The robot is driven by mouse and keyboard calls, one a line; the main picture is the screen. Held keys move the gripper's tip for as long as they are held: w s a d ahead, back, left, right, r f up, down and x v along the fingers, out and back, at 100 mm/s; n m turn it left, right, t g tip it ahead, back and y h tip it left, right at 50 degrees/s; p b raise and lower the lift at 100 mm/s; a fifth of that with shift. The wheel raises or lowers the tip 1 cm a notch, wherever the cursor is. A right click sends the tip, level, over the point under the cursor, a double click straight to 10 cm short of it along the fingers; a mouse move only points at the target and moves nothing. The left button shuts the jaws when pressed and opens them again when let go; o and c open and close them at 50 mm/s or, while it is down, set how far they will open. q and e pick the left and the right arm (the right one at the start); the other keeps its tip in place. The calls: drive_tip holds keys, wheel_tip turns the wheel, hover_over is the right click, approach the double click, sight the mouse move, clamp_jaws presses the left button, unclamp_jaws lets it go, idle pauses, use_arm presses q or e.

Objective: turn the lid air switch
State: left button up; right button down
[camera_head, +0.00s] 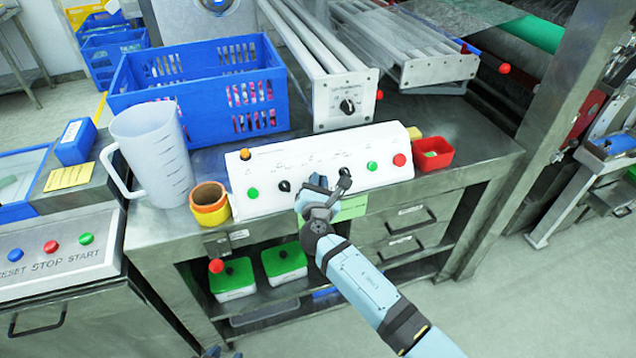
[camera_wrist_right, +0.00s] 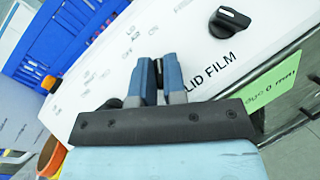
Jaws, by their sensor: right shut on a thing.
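The white control panel (camera_head: 265,168) stands at the table's front edge, with black rotary knobs and coloured buttons. My right gripper (camera_head: 314,184) is at the panel's front face, between a left black knob (camera_head: 284,186) and a right black knob (camera_head: 345,172). In the right wrist view, its blue-grey fingers (camera_wrist_right: 159,78) are nearly together on a dark switch on the panel, mostly hidden between them. The knob at upper right (camera_wrist_right: 230,22) stands free, near the print "LID FILM".
A yellow-orange roll (camera_head: 210,205) and a white jug (camera_head: 155,150) stand left of the panel. A blue crate (camera_head: 140,90) and a metal unit with a knob (camera_head: 345,105) stand behind. A red bin (camera_head: 432,155) sits at the right. A green label (camera_head: 350,208) hangs in front.

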idle(0.3)
drive_tip(key=c, duration=1.2)
unclamp_jaws()
drive_tip(key=shift+s, duration=0.1)
drive_tip(key=s, duration=1.3)
drive_tip(key=shift+s+a, duration=0.1)
drive_tip(key=shift+s, duration=0.2)
